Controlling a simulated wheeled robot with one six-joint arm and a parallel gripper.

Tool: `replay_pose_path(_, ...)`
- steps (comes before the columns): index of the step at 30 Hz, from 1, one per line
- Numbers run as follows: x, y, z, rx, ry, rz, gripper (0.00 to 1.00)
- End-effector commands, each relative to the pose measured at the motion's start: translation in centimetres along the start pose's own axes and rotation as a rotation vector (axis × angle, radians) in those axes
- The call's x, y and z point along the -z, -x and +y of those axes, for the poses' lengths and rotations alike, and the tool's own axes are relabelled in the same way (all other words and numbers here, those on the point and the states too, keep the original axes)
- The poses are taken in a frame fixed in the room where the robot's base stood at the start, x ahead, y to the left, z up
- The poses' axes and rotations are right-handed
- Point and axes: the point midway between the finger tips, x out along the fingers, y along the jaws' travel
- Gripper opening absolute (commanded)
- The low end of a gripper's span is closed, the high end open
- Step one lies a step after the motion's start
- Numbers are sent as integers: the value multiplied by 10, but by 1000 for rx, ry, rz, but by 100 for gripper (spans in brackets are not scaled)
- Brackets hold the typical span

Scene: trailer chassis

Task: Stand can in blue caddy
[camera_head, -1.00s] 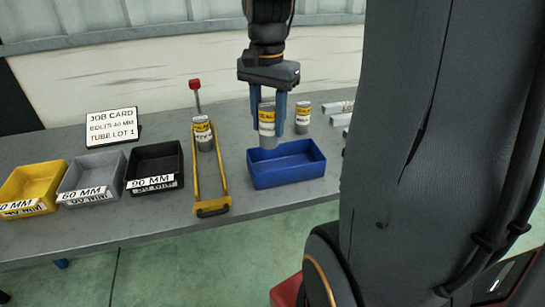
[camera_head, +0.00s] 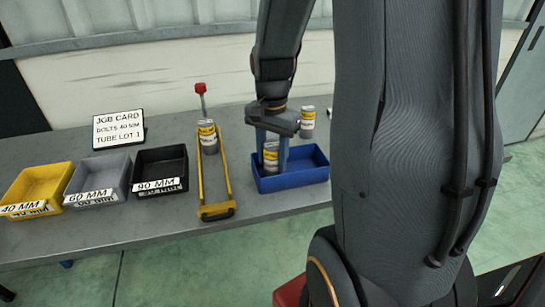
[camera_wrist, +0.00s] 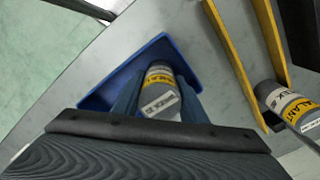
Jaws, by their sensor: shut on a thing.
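A grey can with a yellow and white label (camera_head: 270,156) is held between the blue fingers of my gripper (camera_head: 272,154). The can is roughly upright, and its lower part is inside the outline of the blue caddy (camera_head: 295,181) on the bench, toward the caddy's left side. I cannot tell whether it touches the caddy floor. In the wrist view, the can (camera_wrist: 160,88) sits between my fingers (camera_wrist: 158,98), with the blue caddy (camera_wrist: 108,88) behind it.
A similar can (camera_head: 307,122) stands behind the caddy. Another (camera_head: 208,138) stands in a yellow frame (camera_head: 228,185) with a red-topped handle. Yellow (camera_head: 38,181), grey (camera_head: 98,174) and black (camera_head: 160,167) bins and a job card (camera_head: 118,130) are at left.

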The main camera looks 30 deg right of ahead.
Motion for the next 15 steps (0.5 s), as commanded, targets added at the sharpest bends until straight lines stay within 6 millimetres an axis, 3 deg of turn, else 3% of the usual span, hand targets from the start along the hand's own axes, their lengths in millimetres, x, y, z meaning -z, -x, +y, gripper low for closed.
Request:
replay_pose_path(6,0,-3,0,0,0,0,9)
replay_pose_path(7,0,-3,0,-1,0,-1,40)
replay_pose_path(9,0,-3,0,0,0,0,52)
replay_pose_path(10,0,-3,0,0,0,0,57)
replay_pose_path(15,0,-2,0,0,0,0,57)
